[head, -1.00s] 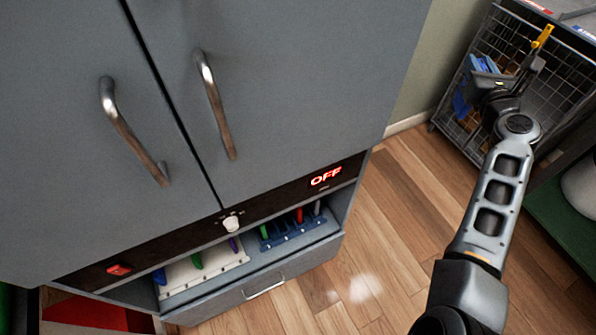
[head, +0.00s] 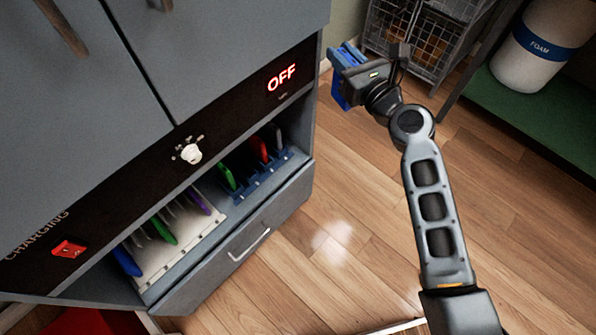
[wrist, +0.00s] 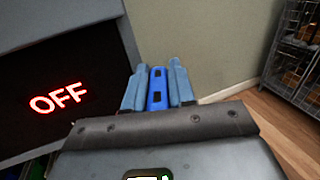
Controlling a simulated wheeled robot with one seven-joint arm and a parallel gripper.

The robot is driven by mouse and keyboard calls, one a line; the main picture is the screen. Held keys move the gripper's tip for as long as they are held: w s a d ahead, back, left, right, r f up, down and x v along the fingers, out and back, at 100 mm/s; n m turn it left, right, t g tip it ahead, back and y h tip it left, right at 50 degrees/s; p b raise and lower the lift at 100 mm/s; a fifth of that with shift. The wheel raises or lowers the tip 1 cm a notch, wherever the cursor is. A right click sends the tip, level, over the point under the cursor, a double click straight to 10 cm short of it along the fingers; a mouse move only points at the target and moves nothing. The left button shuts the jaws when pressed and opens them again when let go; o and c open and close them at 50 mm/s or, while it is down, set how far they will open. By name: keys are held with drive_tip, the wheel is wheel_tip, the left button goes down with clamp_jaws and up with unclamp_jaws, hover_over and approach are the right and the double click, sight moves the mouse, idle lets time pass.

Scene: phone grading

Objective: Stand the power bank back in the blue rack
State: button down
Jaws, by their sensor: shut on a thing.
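The blue power bank (wrist: 157,89) is between the two fingers of my gripper (wrist: 158,88) in the wrist view. My gripper is shut on it. In the head view my gripper (head: 345,68) holds the power bank (head: 339,91) in the air, right of the cabinet and above the floor, apart from the rack. The blue rack (head: 240,196) sits in the right part of the cabinet's open bay, with green, red and grey devices standing in it. Part of the rack is hidden by the devices.
A white rack (head: 190,245) with several coloured devices stands left of the blue rack. The cabinet shows a lit OFF sign (head: 282,78), a white knob (head: 191,153) and a red switch (head: 69,249). A drawer handle (head: 250,245) sticks out below. A wire cage (head: 425,35) stands behind.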

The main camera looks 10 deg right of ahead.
drive_tip(key=s+a+f+n+g+y+b, duration=0.1)
drive_tip(key=s+a+f+y+b, duration=0.1)
drive_tip(key=s+a+f+b, duration=0.35)
drive_tip(key=s+a+f+n+g+y+b, duration=0.1)
drive_tip(key=s+a+f+n+b, duration=0.15)
drive_tip(key=s+f+b, duration=0.6)
drive_tip(key=s+a+f+y+b, duration=0.2)
drive_tip(key=s+a+f+b, duration=0.25)
drive_tip(key=f, duration=0.45)
drive_tip(key=b+x, duration=0.1)
drive_tip(key=x, duration=2.4)
drive_tip(key=shift+a+f, duration=0.2)
drive_tip(key=shift+f, duration=0.3)
drive_tip(key=shift+s, duration=0.15)
drive_tip(key=shift+f, duration=0.2)
drive_tip(key=shift+f+b, duration=0.35)
drive_tip(key=shift+b, duration=0.05)
drive_tip(key=shift+f+b, duration=1.6)
drive_tip(key=shift+f, duration=0.25)
drive_tip(key=c, duration=0.9)
unclamp_jaws()
